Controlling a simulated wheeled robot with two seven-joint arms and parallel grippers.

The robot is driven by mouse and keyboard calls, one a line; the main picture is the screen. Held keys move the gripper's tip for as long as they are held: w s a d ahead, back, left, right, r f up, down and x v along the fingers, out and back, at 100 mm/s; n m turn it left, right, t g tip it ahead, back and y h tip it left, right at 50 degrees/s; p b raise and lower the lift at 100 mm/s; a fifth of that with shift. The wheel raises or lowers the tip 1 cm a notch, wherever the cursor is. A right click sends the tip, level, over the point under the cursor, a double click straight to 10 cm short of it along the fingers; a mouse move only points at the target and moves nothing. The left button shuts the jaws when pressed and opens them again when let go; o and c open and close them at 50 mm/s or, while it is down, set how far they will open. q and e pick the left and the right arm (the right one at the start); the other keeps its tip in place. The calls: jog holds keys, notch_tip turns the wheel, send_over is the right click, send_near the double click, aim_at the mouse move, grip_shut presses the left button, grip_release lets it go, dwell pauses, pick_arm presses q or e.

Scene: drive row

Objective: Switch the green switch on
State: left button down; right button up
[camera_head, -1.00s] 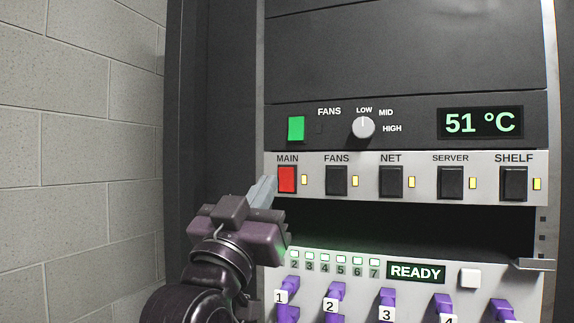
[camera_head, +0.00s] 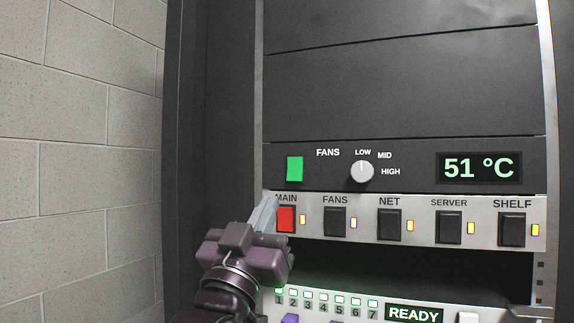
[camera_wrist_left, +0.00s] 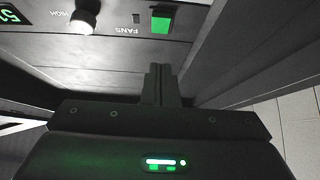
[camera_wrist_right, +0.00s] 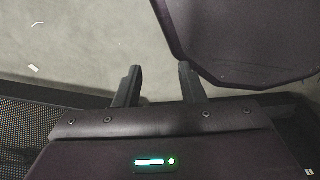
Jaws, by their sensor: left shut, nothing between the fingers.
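The green switch (camera_head: 294,169) is a green rectangular rocker at the left of the FANS panel, beside the FANS label. It also shows in the left wrist view (camera_wrist_left: 161,21), ahead of the fingertips and apart from them. My left gripper (camera_head: 270,202) is shut and empty, its fingertips below and left of the green switch, close to the upper left of the red MAIN switch (camera_head: 286,219). Its closed fingers also show in the left wrist view (camera_wrist_left: 159,70). My right gripper (camera_wrist_right: 160,72) shows only in the right wrist view, with its fingers apart and nothing between them.
A round knob (camera_head: 362,171) sits right of the green switch, with a 51 °C display (camera_head: 479,168) farther right. Black FANS (camera_head: 335,222), NET, SERVER and SHELF switches line the lower strip. A block wall (camera_head: 75,160) stands left of the rack.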

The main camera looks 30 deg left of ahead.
aim_at(293, 172)
pick_arm(q)
jog(key=p+x, duration=0.3)
jog(key=f+p+x, duration=0.1)
jog(key=p+x, duration=0.1)
jog(key=p, duration=0.1)
jog(key=w+p+x, duration=0.1)
jog(key=p+x, duration=0.2)
jog(key=p, duration=0.1)
jog(key=shift+w+a, duration=0.15)
jog(key=shift+w, duration=0.15)
jog(key=shift+w+a+f, duration=0.15)
jog(key=shift+w+f, duration=0.1)
jog(key=shift+w, duration=0.1)
jog(key=shift+w, duration=0.1)
